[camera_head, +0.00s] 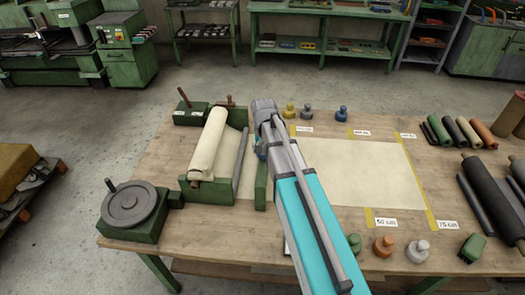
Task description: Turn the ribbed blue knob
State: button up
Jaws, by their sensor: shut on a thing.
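My arm reaches in from the front of the workbench, and its wrist is over the right side of the green roll stand (207,190). My gripper (261,152) is small and mostly hidden by my wrist and arm. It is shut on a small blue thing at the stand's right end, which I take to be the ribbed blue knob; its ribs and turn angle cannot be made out. A cream sheet roll (208,143) lies in the stand, with a grey bar (240,158) beside it.
A grey handwheel (128,204) stands at the bench's left corner. Small knobbed pieces, one blue (341,113), stand at the back; others stand at the front right. A cream sheet (365,175) with yellow tape lies right of my arm. Dark rolls (490,195) lie far right.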

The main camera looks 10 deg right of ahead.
jog(key=m, duration=0.7)
jog(key=shift+w, duration=0.2)
jog(key=m, duration=0.6)
jog(key=shift+m, duration=0.4)
jog(key=m, duration=1.2)
jog(key=shift+m, duration=0.4)
jog(key=o, duration=1)
jog(key=shift+o, duration=0.2)
jog(key=shift+s, duration=0.1)
